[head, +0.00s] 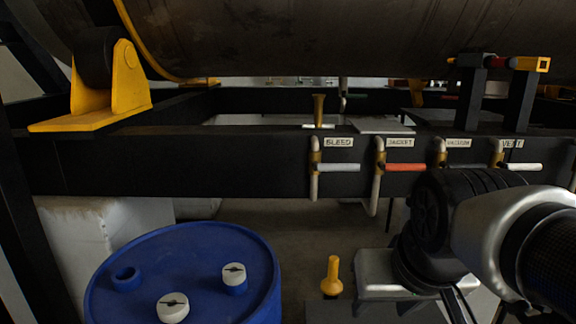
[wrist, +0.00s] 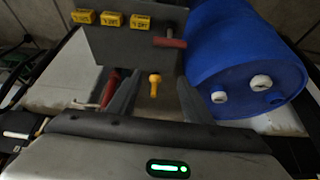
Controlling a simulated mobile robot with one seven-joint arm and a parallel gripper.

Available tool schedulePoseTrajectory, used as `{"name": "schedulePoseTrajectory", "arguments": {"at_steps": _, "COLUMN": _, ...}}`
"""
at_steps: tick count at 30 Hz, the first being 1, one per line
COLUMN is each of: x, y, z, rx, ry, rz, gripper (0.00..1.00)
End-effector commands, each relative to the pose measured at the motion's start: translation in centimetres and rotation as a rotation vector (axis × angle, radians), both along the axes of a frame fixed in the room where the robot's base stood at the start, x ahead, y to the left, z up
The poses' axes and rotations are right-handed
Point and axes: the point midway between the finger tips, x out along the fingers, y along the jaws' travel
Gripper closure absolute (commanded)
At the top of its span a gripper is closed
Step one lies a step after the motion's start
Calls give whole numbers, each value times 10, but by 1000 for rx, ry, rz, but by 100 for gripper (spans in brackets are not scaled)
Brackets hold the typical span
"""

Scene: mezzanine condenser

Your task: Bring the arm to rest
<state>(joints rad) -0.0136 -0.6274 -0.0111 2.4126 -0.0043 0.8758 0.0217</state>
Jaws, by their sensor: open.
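My arm reaches in from the right in the head view, bent low in front of the dark beam. My gripper (wrist: 158,78) is open in the wrist view, with its two dark fingers apart and nothing held between them. A yellow knob (wrist: 154,84) shows between the fingers, but lies beyond them; I cannot tell how far. A yellow knob also stands in the head view (head: 331,275), left of my arm and apart from it. In the head view my gripper's fingers are mostly cut off or hidden at the lower right.
A blue drum (head: 180,262) with white caps stands at lower left. Labelled pipes with a white handle (head: 338,167) and a red handle (head: 405,167) line the dark beam (head: 230,168), close behind my arm. A large tank (head: 300,38) hangs above. Floor shows between drum and arm.

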Motion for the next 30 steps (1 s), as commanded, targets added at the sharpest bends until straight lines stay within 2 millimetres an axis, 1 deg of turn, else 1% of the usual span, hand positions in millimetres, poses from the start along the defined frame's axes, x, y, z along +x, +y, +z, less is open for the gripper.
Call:
{"name": "schedulePoseTrajectory", "arguments": {"at_steps": 1, "x": -12, "y": 0, "z": -2, "rx": -4, "ry": -8, "rz": 3, "gripper": 54}}
{"name": "schedulePoseTrajectory", "arguments": {"at_steps": 5, "x": -38, "y": 0, "z": -11, "rx": -14, "ry": -16, "rz": 14, "gripper": 54}}
{"name": "schedulePoseTrajectory", "arguments": {"at_steps": 6, "x": -34, "y": 0, "z": 11, "rx": -13, "ry": -13, "rz": 14, "gripper": 54}}
{"name": "schedulePoseTrajectory", "arguments": {"at_steps": 11, "x": -34, "y": 0, "z": 45, "rx": -13, "ry": -10, "rz": 14, "gripper": 54}}
{"name": "schedulePoseTrajectory", "arguments": {"at_steps": 14, "x": -34, "y": 0, "z": 71, "rx": -13, "ry": -11, "rz": 14, "gripper": 54}}
{"name": "schedulePoseTrajectory", "arguments": {"at_steps": 17, "x": -34, "y": 0, "z": 101, "rx": -13, "ry": -11, "rz": 14, "gripper": 54}}
{"name": "schedulePoseTrajectory", "arguments": {"at_steps": 18, "x": -33, "y": 0, "z": 115, "rx": -13, "ry": -11, "rz": 14, "gripper": 54}}
{"name": "schedulePoseTrajectory", "arguments": {"at_steps": 21, "x": -33, "y": 0, "z": 147, "rx": -13, "ry": -11, "rz": 14, "gripper": 54}}
{"name": "schedulePoseTrajectory", "arguments": {"at_steps": 24, "x": -33, "y": 0, "z": 169, "rx": -13, "ry": -11, "rz": 14, "gripper": 54}}
{"name": "schedulePoseTrajectory", "arguments": {"at_steps": 25, "x": -33, "y": 0, "z": 173, "rx": -13, "ry": -11, "rz": 14, "gripper": 54}}
{"name": "schedulePoseTrajectory", "arguments": {"at_steps": 27, "x": -33, "y": 0, "z": 181, "rx": -13, "ry": -11, "rz": 14, "gripper": 54}}
{"name": "schedulePoseTrajectory", "arguments": {"at_steps": 30, "x": -33, "y": 0, "z": 184, "rx": -13, "ry": -11, "rz": 14, "gripper": 54}}
